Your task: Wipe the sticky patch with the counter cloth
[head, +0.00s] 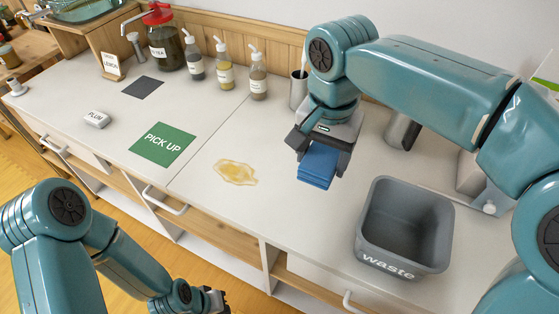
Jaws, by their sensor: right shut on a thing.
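The sticky patch (235,172) is an amber, irregular spill on the white counter, left of the middle in the head view. My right gripper (321,157) is shut on the blue counter cloth (319,166), which looks folded. It holds the cloth to the right of the patch, apart from it. Whether the cloth touches the counter I cannot tell. My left gripper (215,301) is low at the bottom edge, in front of the counter, and partly cut off. Its jaws do not show clearly.
A grey waste bin (403,230) stands at the right. Several pump bottles (226,72) and a red-lidded jar (166,40) line the back. A green PICK UP mat (163,144), a dark square (143,87) and a white PLUM block (97,119) lie left. The counter around the patch is clear.

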